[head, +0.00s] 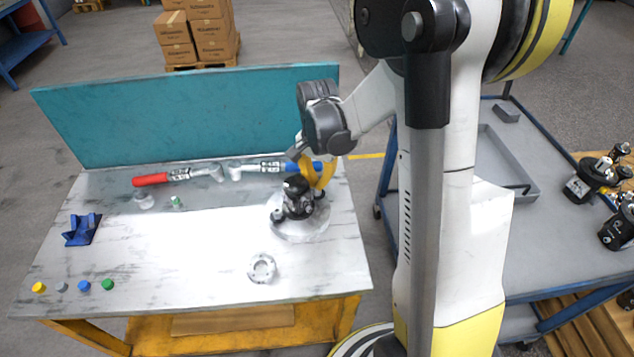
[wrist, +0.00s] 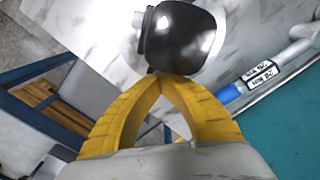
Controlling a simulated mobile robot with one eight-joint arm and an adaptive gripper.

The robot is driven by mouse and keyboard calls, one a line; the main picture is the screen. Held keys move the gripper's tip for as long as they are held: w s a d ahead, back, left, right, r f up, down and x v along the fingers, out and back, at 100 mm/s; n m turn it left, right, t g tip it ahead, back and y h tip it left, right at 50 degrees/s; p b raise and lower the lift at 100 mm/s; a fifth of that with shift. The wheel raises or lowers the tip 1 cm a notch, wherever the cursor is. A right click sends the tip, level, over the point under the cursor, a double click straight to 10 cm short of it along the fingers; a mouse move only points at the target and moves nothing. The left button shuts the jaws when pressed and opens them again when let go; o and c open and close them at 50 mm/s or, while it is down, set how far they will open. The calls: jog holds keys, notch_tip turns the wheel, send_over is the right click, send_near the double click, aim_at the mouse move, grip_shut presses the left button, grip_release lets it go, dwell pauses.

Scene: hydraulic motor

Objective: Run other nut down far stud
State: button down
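The black hydraulic motor (head: 298,197) stands on a round pale plate (head: 300,229) at the right part of the workbench. In the wrist view the dark motor body (wrist: 180,38) fills the top middle. My gripper (head: 320,187) reaches down at the motor's far right side, its yellow fingers close to the motor. In the wrist view my gripper's fingertips (wrist: 160,78) come together at the motor's edge, with no gap visible between them. I cannot make out a nut or the far stud; the fingers and motor body hide that spot.
A red-handled wrench (head: 152,180) and a blue-handled wrench (head: 272,166) lie behind the motor, before the teal back panel (head: 190,115). A metal ring (head: 262,268), a blue bracket (head: 82,229) and several small coloured caps sit on the bench. The bench's middle is clear.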

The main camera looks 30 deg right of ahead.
jog(key=m, duration=0.5)
jog(key=shift+b, duration=0.3)
jog(key=shift+m, duration=0.4)
jog(key=m, duration=0.4)
jog(key=shift+f+m, duration=0.1)
jog(key=shift+m, duration=0.2)
jog(key=c, duration=1.5)
grip_release()
jog(key=shift+c, duration=0.2)
